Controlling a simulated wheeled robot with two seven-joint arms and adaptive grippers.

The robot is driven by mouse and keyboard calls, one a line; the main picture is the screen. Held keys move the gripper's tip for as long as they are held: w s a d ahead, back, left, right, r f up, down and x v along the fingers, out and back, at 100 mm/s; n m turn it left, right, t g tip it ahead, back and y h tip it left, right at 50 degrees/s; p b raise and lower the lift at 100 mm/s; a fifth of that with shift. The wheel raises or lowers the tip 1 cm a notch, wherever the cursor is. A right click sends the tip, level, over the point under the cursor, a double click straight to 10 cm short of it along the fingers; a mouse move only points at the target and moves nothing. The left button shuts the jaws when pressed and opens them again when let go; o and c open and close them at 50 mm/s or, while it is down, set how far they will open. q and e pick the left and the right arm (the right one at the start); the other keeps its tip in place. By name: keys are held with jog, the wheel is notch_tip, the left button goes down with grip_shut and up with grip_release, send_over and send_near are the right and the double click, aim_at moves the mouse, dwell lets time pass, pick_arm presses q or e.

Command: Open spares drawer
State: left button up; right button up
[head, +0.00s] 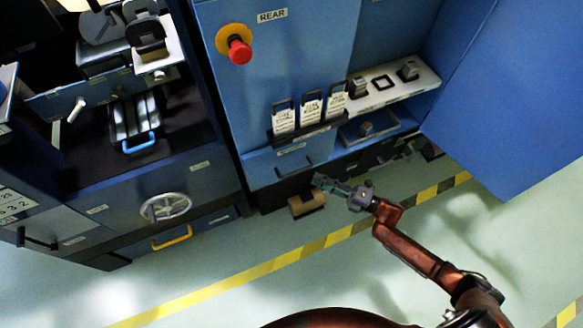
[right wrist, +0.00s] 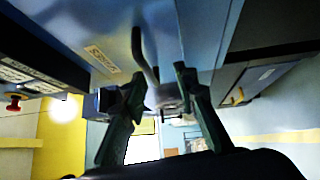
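The spares drawer (head: 288,163) is a blue front low on the blue cabinet, with a small label too small to read in the head view. Its dark bar handle (head: 295,171) sits below the label; the handle also shows in the right wrist view (right wrist: 143,55), beside the label (right wrist: 102,59). The drawer looks shut. My right gripper (head: 319,180) is just right of and below the handle; in the right wrist view its two fingers (right wrist: 158,82) stand apart, with the handle's near end between or just beyond their tips. Contact cannot be told. My left gripper is not in view.
Above the drawer are a rack of white tags (head: 311,109) and a red button (head: 239,50). A shelf (head: 425,80) and an open blue door (head: 515,100) are at right. A brown block (head: 307,203) is below the drawer. Floor in front is clear.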

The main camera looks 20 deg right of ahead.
aim_at(297, 171)
jog(key=shift+n+y, duration=0.7)
jog(key=shift+n, duration=0.1)
jog(key=shift+s+a+r+b+x, duration=0.2)
jog(key=shift+b+x, duration=0.25)
jog(key=shift+x, duration=1.1)
jog(key=shift+s+r+b+x, duration=0.15)
jog(key=shift+r+b+x, duration=0.25)
jog(key=shift+x, duration=1.1)
jog(key=shift+s+a+r+b+x, duration=0.15)
jog(key=shift+b+x, duration=0.35)
jog(key=shift+x, duration=1.05)
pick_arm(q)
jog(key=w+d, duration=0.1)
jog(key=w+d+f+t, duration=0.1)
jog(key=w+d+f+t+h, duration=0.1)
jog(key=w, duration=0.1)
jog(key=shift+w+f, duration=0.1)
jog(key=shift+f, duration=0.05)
pick_arm(e)
jog(key=shift+d, duration=0.1)
grip_shut()
jog(key=shift+f, duration=0.1)
